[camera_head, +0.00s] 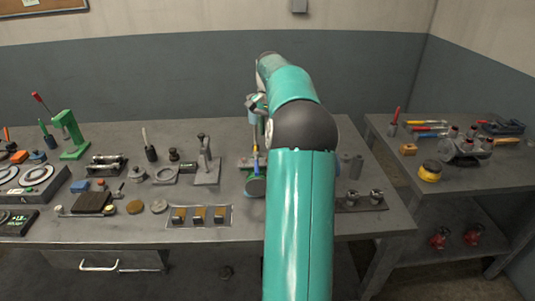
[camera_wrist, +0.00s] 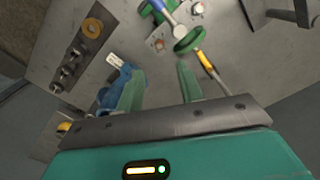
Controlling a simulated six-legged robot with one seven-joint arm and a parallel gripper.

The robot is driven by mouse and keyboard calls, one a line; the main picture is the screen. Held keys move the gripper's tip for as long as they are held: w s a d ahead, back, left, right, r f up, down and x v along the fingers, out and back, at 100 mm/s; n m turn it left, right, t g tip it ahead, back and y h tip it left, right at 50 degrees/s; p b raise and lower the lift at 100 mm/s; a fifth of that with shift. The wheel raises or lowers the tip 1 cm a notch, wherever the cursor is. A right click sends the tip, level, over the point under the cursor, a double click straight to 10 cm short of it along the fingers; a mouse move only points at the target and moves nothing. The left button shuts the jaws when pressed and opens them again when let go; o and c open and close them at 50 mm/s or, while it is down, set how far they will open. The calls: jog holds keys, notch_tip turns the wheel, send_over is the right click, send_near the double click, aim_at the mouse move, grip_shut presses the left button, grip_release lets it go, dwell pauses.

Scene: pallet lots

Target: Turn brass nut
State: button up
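In the wrist view, a brass-coloured, nut-like ring (camera_wrist: 92,27) sits at one end of a dark plate (camera_wrist: 62,105) at upper left. Several grey metal fittings stand in a row along the same plate. My gripper (camera_wrist: 160,70) is open, its two green fingers apart with nothing held between them. The ring is up and to the left of the fingertips, clear of them. In the head view my arm covers the gripper and part of the bench; part of a plate with grey fittings (camera_head: 360,200) shows just right of the arm, and no brass ring is visible there.
A blue object (camera_wrist: 115,88) lies beside or behind my left finger. A green disc (camera_wrist: 190,40) and a yellow-handled tool (camera_wrist: 208,65) are near the right finger. The workbench (camera_head: 100,232) holds many fixtures on its left; a side table (camera_head: 405,180) stands at right.

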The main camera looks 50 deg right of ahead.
notch_tip(320, 180, down, 9)
jog(key=shift+f, duration=0.2)
grip_shut()
